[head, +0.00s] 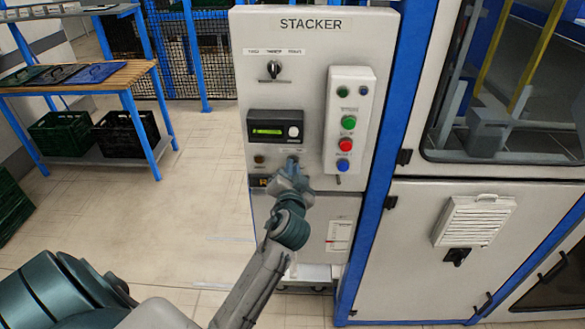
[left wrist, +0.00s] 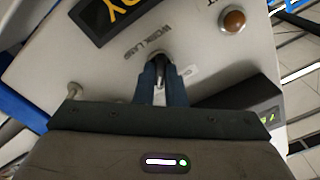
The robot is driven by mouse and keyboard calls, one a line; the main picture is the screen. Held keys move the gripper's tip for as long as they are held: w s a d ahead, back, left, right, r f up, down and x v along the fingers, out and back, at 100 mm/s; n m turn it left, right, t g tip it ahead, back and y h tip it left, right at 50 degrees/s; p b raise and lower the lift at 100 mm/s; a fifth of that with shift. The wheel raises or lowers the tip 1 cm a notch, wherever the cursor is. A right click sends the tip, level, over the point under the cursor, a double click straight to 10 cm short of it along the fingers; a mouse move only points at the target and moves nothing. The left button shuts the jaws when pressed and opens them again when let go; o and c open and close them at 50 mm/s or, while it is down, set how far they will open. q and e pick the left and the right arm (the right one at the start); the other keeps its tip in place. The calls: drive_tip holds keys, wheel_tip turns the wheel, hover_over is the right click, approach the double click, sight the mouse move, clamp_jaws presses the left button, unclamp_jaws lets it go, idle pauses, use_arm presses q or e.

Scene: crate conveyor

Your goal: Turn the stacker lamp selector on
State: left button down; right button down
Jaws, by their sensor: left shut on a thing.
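The STACKER panel (head: 315,75) is a light grey cabinet face in the middle of the head view. My left gripper (head: 291,168) is at its lower part, below the green display. In the left wrist view the two fingers of my left gripper (left wrist: 160,78) are shut on the small dark lamp selector (left wrist: 160,60), beside the lettering "WORK LAMP". The fingers hide most of the knob, so I cannot read its position clearly. My right gripper is in neither view.
A display unit (head: 275,131) is just above the gripper. A raised button box (head: 347,120) stands to the right. A dark rotary switch (head: 273,69) is higher up. An orange-brown button (left wrist: 234,21) is near the selector.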

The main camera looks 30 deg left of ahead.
use_arm(q)
drive_tip(key=shift+f, duration=0.1)
idle(0.4)
drive_tip(key=c, duration=1.5)
unclamp_jaws()
drive_tip(key=b+v, duration=0.4)
drive_tip(key=v, duration=0.7)
drive_tip(key=shift+w, duration=0.1)
